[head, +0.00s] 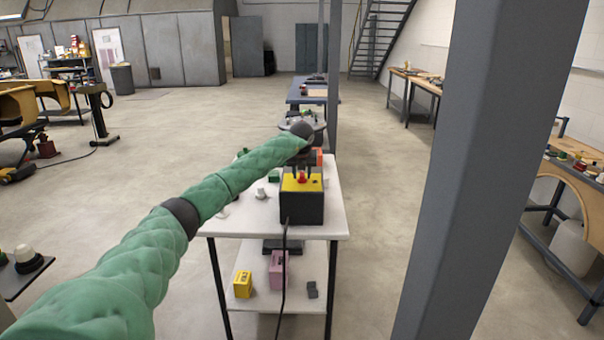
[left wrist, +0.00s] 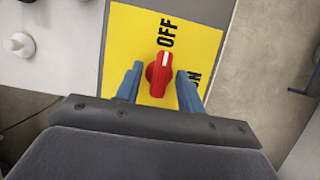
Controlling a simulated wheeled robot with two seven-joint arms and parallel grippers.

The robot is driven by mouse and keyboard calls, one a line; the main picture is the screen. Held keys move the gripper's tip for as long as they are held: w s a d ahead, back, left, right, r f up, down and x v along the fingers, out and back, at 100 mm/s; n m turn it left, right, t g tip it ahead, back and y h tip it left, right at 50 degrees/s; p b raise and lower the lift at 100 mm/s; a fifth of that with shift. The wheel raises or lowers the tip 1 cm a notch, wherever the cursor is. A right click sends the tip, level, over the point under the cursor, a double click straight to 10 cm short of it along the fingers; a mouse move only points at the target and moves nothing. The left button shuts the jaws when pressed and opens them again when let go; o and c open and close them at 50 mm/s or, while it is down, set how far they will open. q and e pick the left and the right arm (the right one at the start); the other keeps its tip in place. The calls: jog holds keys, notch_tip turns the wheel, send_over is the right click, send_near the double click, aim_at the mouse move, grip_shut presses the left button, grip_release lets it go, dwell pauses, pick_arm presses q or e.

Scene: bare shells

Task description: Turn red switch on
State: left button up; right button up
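The red switch (left wrist: 159,75) is a rotary knob on a yellow plate (left wrist: 120,35) marked OFF and ON. Its white mark points toward OFF in the left wrist view. In the head view the red switch (head: 302,178) sits on top of a black box (head: 301,208) on a white table. My left gripper (left wrist: 158,85) is open, with its blue fingers on either side of the knob and gaps showing between. It also shows in the head view (head: 301,172), pointing down over the box. My right gripper is not in view.
The white table (head: 245,225) holds a few small items left of the box. A black cable (head: 284,260) hangs down its front. A grey pillar (head: 450,170) stands to the right. Open floor lies left of the table.

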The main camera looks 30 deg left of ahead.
pick_arm(q)
jog(key=shift+c, duration=0.2)
grip_shut()
